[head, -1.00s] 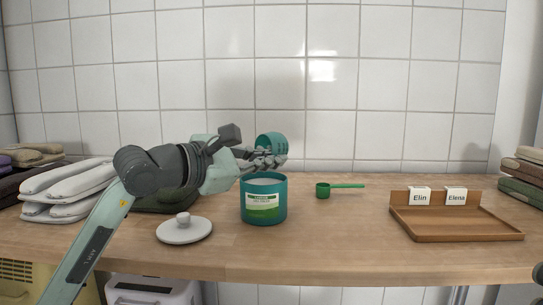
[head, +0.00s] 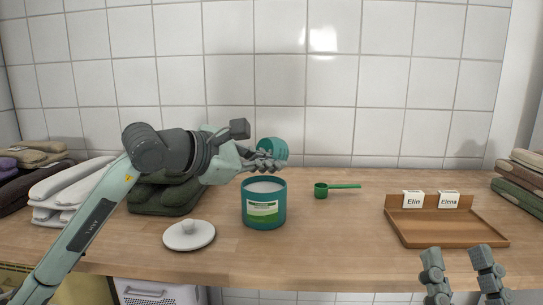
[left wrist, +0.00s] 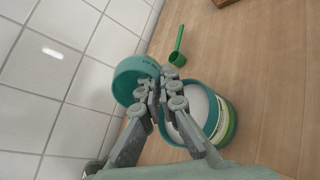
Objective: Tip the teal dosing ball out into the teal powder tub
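The teal dosing ball (head: 272,149) is held by my left gripper (head: 268,161), just above the back rim of the teal powder tub. In the left wrist view the fingers (left wrist: 160,90) are closed on the ball's edge (left wrist: 133,80). My right gripper (head: 461,262) is open and empty at the lower right, in front of the tray.
A white lid (head: 188,236) lies left of the tub. A green scoop (head: 322,190) lies to its right. A wooden tray (head: 447,230) with cards reading Elin and Elena stands at right. Folded towels (head: 165,196) are at left. The counter between tub and tray is mostly clear.

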